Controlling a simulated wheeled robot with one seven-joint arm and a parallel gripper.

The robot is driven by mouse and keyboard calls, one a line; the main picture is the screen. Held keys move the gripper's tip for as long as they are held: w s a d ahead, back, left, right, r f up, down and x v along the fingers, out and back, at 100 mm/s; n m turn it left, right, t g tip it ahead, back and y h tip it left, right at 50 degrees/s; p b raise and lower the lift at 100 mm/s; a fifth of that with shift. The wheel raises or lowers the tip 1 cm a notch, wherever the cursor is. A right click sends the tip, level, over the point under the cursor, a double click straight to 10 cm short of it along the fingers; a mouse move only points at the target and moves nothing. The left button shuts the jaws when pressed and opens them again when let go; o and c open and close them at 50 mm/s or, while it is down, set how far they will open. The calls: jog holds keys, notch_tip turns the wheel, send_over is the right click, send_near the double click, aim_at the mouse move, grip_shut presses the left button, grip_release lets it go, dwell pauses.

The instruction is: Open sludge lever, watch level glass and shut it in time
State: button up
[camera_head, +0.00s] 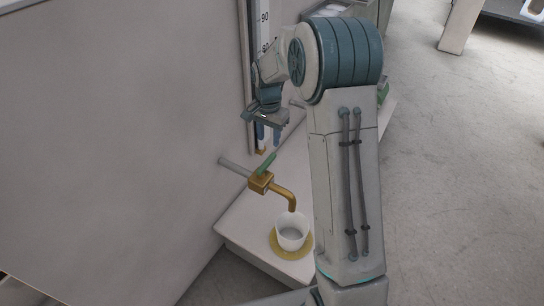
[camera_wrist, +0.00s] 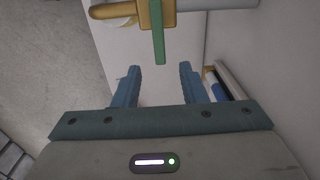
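The green sludge lever (camera_head: 267,164) sits on a brass valve (camera_head: 261,182) on a pipe from the wall. In the wrist view the lever (camera_wrist: 158,38) stands crosswise to the pipe. The brass spout (camera_head: 290,198) points down over a white cup (camera_head: 292,233); I see no stream from it. My gripper (camera_head: 268,135) is just above the lever. In the wrist view its blue fingers (camera_wrist: 159,74) are apart with nothing between them, and the lever's tip lies just beyond. The level glass (camera_head: 263,32) has a scale; my arm covers part of it, and I cannot read its level.
The cup stands on a round yellow mat (camera_head: 277,251) on a pale ledge (camera_head: 237,232). The wall (camera_head: 120,130) is close on the left. Open floor (camera_head: 460,180) lies to the right. The glass's lower end, with blue in it, shows in the wrist view (camera_wrist: 217,86).

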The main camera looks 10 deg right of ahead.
aim_at(269, 159)
notch_tip(269, 159, down, 9)
jog(key=shift+r+b, duration=0.1)
jog(key=shift+b, duration=0.9)
